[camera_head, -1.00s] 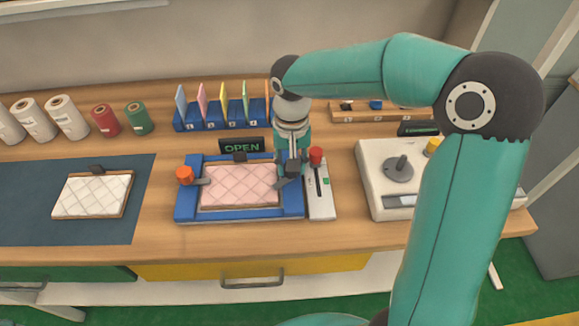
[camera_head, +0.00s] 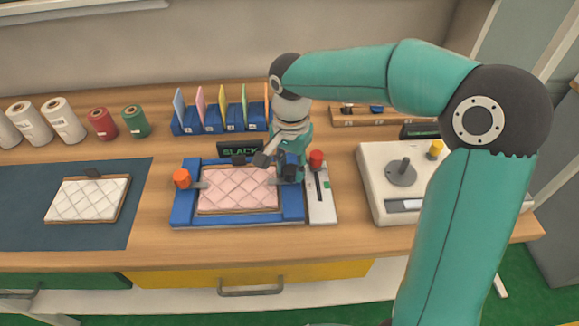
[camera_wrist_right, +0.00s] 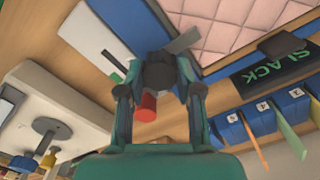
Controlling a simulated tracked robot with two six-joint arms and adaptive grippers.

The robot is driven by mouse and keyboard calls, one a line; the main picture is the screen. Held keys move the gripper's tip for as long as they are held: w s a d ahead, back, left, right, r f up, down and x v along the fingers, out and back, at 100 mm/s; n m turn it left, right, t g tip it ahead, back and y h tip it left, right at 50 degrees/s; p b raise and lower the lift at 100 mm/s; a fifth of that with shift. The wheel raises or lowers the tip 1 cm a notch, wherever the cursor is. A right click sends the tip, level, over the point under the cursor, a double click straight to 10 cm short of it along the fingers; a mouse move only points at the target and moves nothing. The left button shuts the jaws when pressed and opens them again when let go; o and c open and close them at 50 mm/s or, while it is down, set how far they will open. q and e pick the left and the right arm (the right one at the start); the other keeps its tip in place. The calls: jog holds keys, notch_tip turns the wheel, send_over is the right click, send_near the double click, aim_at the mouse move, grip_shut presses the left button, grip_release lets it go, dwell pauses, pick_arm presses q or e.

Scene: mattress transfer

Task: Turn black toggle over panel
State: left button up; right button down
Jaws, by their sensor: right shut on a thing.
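The pink quilted panel (camera_head: 238,190) lies in a blue frame (camera_head: 240,220); it also shows at the top of the right wrist view (camera_wrist_right: 225,25). My right gripper (camera_head: 278,168) is over the frame's right side. In the right wrist view its fingers (camera_wrist_right: 158,82) are shut on the black toggle (camera_wrist_right: 157,68). The toggle's grey bar (camera_wrist_right: 183,40) reaches toward the panel's edge. In the head view the gripper largely hides this toggle. An orange toggle (camera_head: 181,178) is at the frame's left, its grey bar reaching to the panel. My left gripper is not in view.
A sign (camera_head: 240,150) behind the frame reads SLACK. A red-knobbed slider (camera_head: 317,159) stands close to the gripper's right. A white box with a dial (camera_head: 400,172) is farther right. Blue slots with coloured cards (camera_head: 220,122) stand behind. A white quilted panel (camera_head: 88,200) lies left.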

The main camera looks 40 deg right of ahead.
aim_at(290, 169)
jog(key=shift+w+a+r, duration=0.1)
jog(key=shift+w+r, duration=0.05)
jog(key=shift+w, duration=0.05)
jog(key=c, duration=0.8)
grip_release()
jog(key=shift+o, duration=0.2)
jog(key=shift+s, duration=0.1)
notch_tip(290, 169, up, 12)
jog(key=shift+f, duration=0.2)
